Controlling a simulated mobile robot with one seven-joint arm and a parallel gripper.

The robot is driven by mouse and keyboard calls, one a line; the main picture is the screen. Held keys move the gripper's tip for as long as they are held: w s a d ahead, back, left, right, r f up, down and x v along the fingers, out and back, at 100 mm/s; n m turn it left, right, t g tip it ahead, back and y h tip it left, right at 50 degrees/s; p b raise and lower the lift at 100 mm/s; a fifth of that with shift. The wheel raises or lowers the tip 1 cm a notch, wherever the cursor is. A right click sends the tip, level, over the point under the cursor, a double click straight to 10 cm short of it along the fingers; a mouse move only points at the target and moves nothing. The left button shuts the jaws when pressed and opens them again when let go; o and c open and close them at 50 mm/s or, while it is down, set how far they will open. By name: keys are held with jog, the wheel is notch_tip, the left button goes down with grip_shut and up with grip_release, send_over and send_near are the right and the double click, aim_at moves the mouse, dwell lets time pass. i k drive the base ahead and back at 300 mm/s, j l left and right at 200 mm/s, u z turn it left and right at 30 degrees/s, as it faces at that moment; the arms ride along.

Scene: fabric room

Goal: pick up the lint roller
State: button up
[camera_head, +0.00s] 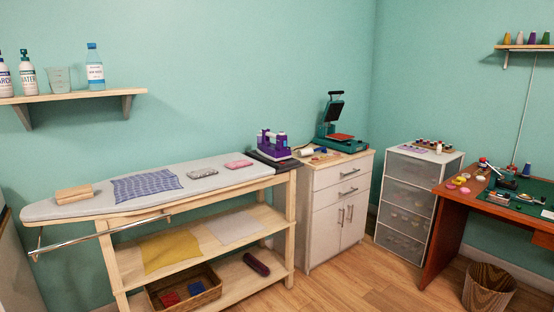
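A small white cylinder (307,152) lies on the wooden top of the white cabinet (326,180). It looks like the lint roller, but it is too small to be sure. It is at the left part of the top, just right of the purple machine (272,145) and in front of the teal heat press (334,128). Small coloured items lie beside it. My gripper is not in view.
The ironing table (120,215) along the wall holds a wooden block (74,193) and checked cloth (146,185). A drawer unit (412,205), red-brown desk (450,205) and waste basket (488,288) stand right. Wood floor (375,285) before the cabinet is clear.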

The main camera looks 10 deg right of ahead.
aim_at(323, 148)
jog(key=z, duration=0.3)
jog(key=i+z, duration=0.4)
jog(key=i+j+z, duration=0.1)
jog(key=i+z, duration=0.35)
jog(key=i+j+z, duration=0.15)
jog(key=i+j, duration=0.15)
jog(key=i, duration=0.25)
jog(key=i+j+z, duration=0.15)
jog(key=i+j, duration=0.2)
jog(key=i, duration=0.15)
jog(key=i+j, duration=0.5)
jog(key=i, duration=0.2)
jog(key=i+j, duration=0.45)
jog(key=i, duration=0.2)
jog(key=i+j, duration=0.5)
jog(key=i, duration=0.2)
jog(key=l+z, duration=0.05)
